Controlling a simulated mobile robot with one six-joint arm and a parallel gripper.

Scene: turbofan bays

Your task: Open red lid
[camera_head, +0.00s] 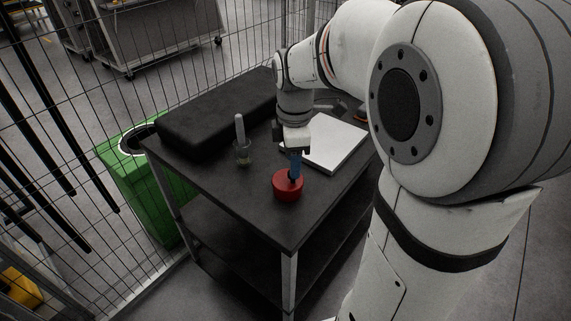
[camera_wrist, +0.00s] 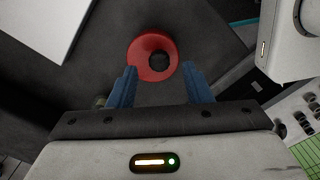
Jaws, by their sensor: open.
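The red lid (camera_head: 288,187) is round and sits near the front corner of the dark table. In the wrist view the red lid (camera_wrist: 135,62) shows as a red disc with a dark round knob (camera_wrist: 159,62) at its middle. My gripper (camera_head: 294,178) points down over the lid. In the wrist view my gripper (camera_wrist: 160,82) has its two blue fingers spread wide, with nothing between them. The knob lies just beyond the fingertips, roughly midway between them. I cannot tell the exact height gap. What lies under the lid is hidden.
The dark table (camera_head: 240,203) also bears a black case (camera_head: 215,118), a white flat board (camera_head: 335,142) and a small glass holder with a grey upright handle (camera_head: 240,130). A green bin (camera_head: 150,185) and a wire fence stand left of it. The table's front left is clear.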

